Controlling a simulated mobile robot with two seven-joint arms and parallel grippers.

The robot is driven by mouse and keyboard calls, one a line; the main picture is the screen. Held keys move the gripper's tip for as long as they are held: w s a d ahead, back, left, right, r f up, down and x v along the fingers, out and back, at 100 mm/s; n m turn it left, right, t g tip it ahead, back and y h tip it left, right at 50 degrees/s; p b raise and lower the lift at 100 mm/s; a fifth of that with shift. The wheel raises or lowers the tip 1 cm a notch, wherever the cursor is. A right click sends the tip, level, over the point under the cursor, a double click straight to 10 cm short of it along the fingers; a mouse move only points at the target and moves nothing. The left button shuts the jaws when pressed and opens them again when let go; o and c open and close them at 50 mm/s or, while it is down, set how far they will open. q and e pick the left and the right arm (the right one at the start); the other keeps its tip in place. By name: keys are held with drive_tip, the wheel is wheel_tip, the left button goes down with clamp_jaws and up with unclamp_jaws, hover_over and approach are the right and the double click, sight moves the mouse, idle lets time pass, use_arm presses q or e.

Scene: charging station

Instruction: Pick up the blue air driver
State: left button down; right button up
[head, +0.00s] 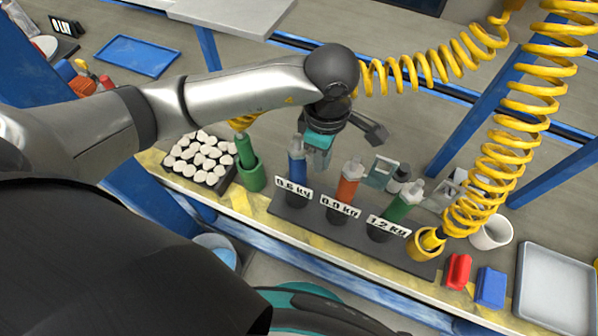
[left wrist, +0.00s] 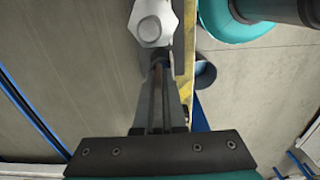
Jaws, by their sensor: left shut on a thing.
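The blue air driver (head: 297,170) stands upright in the dark holder, behind the 0.6 Kg label. My left gripper (head: 311,160) is at its upper part, just right of it in the head view, and is shut on it. My right gripper is not in view.
An orange driver (head: 347,187) and a green driver (head: 401,206) stand right of it in the dark holder (head: 318,222). A green cup (head: 251,177) with a driver stands left. Yellow coiled hoses (head: 505,140) hang at the right.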

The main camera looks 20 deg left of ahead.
use_arm(q)
drive_tip(key=shift+r, duration=0.2)
idle(0.7)
